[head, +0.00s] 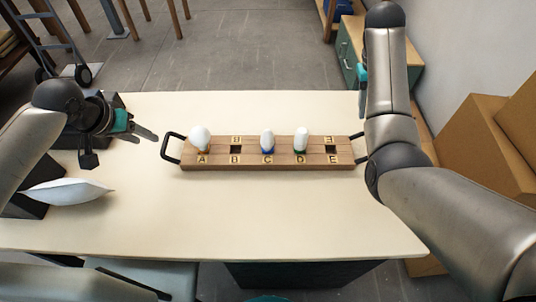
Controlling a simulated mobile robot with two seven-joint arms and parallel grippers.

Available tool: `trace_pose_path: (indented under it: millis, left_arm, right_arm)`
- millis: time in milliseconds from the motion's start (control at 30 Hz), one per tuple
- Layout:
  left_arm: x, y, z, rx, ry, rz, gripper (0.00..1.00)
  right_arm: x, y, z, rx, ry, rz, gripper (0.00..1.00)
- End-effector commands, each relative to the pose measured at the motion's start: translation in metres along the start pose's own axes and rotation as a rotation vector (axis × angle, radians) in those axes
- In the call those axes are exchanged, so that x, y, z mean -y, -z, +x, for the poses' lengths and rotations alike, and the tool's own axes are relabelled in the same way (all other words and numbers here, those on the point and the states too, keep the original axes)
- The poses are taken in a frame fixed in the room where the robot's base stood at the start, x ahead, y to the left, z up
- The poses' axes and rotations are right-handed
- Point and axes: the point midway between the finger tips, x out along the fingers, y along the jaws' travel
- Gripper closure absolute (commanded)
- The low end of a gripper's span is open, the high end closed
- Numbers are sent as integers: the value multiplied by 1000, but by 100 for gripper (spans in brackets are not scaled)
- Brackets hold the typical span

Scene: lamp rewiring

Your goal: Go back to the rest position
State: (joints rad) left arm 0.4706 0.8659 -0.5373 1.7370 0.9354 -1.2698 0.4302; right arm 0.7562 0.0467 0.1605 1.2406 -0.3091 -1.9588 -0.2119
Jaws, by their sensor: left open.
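My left gripper (138,128) is open and empty above the left part of the table, left of the wooden rack's handle and apart from it. My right arm rises along the right side. A teal part of my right gripper (362,65) shows at the arm's left edge, and its jaws are hidden behind the arm. The wooden rack (310,160) lies on the table (270,215) with slots lettered A to E. White bulbs stand upright at A (199,138), C (267,140) and D (301,138). The square holes at B (235,149) and E (331,149) are empty.
A white, pointed, cushion-like object (65,192) lies at the table's left, by dark blocks. Cardboard boxes (485,150) and a green-fronted cabinet (347,55) stand at the right. A hand truck (50,40) stands back left. The table's front is clear.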

Motion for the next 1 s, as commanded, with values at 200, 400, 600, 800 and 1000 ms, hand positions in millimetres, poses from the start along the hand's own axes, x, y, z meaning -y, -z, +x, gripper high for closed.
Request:
trace_pose_path:
  millis: [200,400,600,800,1000]
  left_arm:
    - [0,0,0,0,0,0,52]
    - [0,0,0,0,0,0,52]
    - [0,0,0,0,0,0,52]
    - [-3,8,-17,0,0,0,52]
    - [-9,24,-54,-1,0,0,52]
  right_arm:
    - [0,0,-6,0,0,0,53]
    - [0,0,-6,0,0,-1,53]
    - [0,0,-6,0,0,0,53]
    - [-4,0,-24,-1,0,0,53]
    - [-13,0,-64,-1,0,0,53]
